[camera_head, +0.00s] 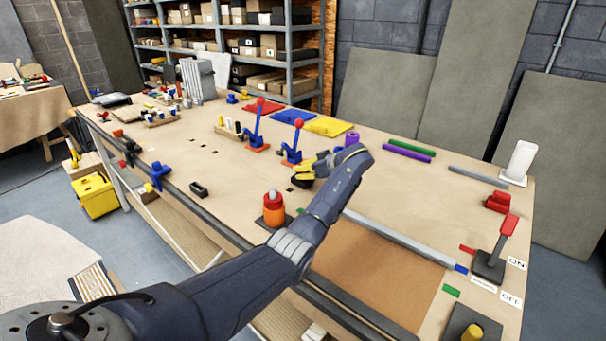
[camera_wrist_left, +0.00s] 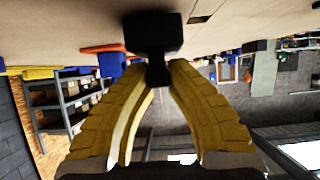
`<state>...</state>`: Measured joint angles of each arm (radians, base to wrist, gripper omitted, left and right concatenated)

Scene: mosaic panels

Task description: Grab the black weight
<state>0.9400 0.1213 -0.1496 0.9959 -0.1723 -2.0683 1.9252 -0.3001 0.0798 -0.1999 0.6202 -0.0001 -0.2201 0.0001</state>
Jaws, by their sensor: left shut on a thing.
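The black weight (camera_wrist_left: 152,36) is a dark block with a narrower neck, seen at the top centre of the left wrist view. The yellow fingers of my left gripper (camera_wrist_left: 159,76) are closed around its neck. In the head view my left arm reaches over the table, and the left gripper (camera_head: 304,173) is above the middle of the table. The black weight (camera_head: 301,182) shows there as a small dark shape under the fingertips, partly hidden. I cannot tell whether it touches the tabletop. My right gripper is in neither view.
Two levers with red knobs, the nearer (camera_head: 295,141) on an orange base, stand just behind the gripper. An orange cylinder (camera_head: 275,210) stands near my forearm. A grey bar (camera_head: 405,240) and a red-handled switch (camera_head: 491,258) lie to the right. The wooden tabletop (camera_head: 400,185) has free room right of the gripper.

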